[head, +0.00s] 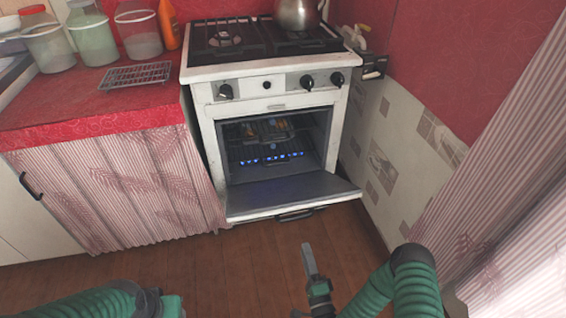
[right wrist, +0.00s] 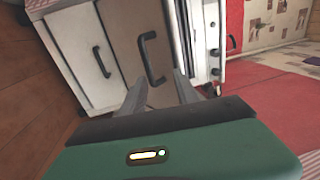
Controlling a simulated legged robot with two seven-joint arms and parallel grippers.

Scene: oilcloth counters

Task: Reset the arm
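My right gripper (head: 309,262) is low in the middle of the head view, above the wooden floor and in front of the open oven. Its fingers also show in the right wrist view (right wrist: 160,80), apart from each other with nothing held between them. My right arm (head: 415,285) bends in from the lower right. My left arm (head: 85,302) shows at the lower left edge; its fingers are outside the frame.
The white stove (head: 270,100) has its oven door (head: 290,194) folded down, with blue flames (head: 272,159) inside. A kettle (head: 297,13) stands on top. A red counter (head: 90,108) with jars and a wire rack (head: 135,76) is left. A curtain (head: 500,170) hangs right.

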